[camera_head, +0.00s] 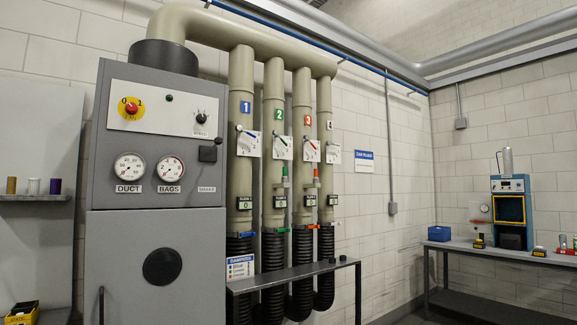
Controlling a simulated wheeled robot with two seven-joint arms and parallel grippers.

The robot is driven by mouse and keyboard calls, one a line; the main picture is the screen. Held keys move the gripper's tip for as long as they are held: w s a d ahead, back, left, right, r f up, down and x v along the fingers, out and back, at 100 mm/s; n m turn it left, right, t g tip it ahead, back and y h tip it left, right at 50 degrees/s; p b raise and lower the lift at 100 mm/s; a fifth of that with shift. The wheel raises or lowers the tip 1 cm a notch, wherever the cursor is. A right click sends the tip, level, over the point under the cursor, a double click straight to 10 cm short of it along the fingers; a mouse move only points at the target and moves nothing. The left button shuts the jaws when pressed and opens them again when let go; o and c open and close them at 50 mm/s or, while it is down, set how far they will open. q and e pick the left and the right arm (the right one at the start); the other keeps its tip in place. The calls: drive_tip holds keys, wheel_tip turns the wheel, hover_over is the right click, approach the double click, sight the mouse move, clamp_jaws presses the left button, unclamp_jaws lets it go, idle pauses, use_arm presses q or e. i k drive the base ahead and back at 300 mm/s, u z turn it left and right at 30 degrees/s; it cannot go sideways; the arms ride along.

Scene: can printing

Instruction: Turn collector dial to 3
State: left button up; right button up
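The grey collector cabinet (160,170) stands at the left, with a white control panel (153,107) on its upper front. A small black dial (201,118) sits on the right part of that panel, with scale marks around it and a label below. Its pointer setting is too small to read. A red knob on a yellow disc (131,108), marked 0 and 1, is on the panel's left part. A dark round indicator (169,98) sits between them. Neither of my grippers is in view, and nothing blocks the panel.
Two gauges, DUCT (129,167) and BAGS (170,168), and a black lever (208,153) sit below the panel. Numbered ducts with white gate plates rise to the right. A narrow grey shelf (300,273) stands before the ducts. A workbench (490,250) is at the far right.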

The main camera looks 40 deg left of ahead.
sight(201, 118)
drive_tip(key=i, duration=2.25)
drive_tip(key=u, duration=0.65)
drive_tip(key=i, duration=1.15)
drive_tip(key=u, duration=1.7)
drive_tip(key=i, duration=1.05)
drive_tip(key=u, duration=0.8)
